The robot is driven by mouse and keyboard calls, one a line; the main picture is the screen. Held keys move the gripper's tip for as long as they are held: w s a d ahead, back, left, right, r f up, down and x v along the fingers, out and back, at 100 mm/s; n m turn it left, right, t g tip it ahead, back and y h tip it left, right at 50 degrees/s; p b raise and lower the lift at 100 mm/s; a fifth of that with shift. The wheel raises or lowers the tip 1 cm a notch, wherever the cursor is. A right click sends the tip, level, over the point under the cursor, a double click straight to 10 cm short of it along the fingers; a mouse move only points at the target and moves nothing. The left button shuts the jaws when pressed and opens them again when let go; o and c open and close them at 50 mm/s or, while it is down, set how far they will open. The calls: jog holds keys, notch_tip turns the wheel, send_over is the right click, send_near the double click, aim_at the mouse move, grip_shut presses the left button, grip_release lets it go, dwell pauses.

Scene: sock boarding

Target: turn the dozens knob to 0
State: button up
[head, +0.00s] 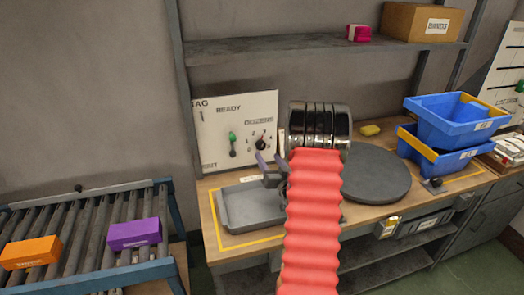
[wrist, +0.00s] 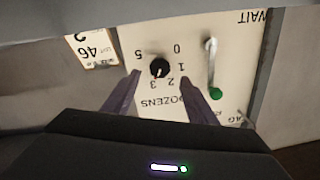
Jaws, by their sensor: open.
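The black dozens knob (wrist: 159,68) sits on a pale panel, seen upside down in the wrist view, with digits around it. The 0 (wrist: 177,48) is above right of the knob in that view. A small reddish mark on the knob appears on its lower side, toward the 3 (wrist: 153,86); its exact setting is hard to tell. My gripper (wrist: 160,76) is open, its two purple-grey fingers spread on either side of the knob in the picture, with no clear contact. In the head view, my gripper (head: 270,160) is in front of the panel, below the knob (head: 261,144).
A lever with a green ball (wrist: 215,93) stands beside the knob. A grey tray (head: 235,221) lies below the panel. Blue bins (head: 445,125) are farther right.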

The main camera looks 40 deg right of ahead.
aim_at(261, 147)
jog(key=shift+x, duration=3.55)
jog(key=c, duration=1.1)
jog(key=shift+o, duration=0.2)
jog(key=shift+a, duration=0.2)
jog(key=shift+d, duration=0.1)
